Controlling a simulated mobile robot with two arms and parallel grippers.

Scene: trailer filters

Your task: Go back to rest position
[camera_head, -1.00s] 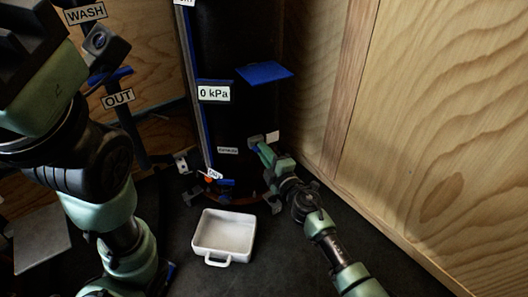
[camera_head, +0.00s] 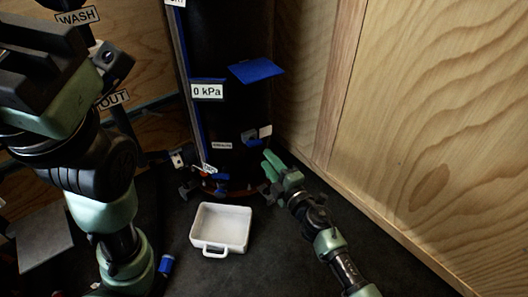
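My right gripper (camera_head: 270,163) is at the centre right, in front of the lower part of the black filter column (camera_head: 228,120). Its green fingers point up and left. They look apart from the small blue valve (camera_head: 251,138) on the column, with nothing seen between them. I cannot tell how far the fingers are spread. My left arm (camera_head: 95,180) fills the left side; its gripper is not clearly seen.
A white tray (camera_head: 221,208) with a front handle stands on the dark floor before the column. A "0 kPa" display (camera_head: 207,91) and a blue plate (camera_head: 256,70) are on the column. Pipes labelled WASH and OUT (camera_head: 113,99) are at left. A wooden wall (camera_head: 430,120) bounds the right.

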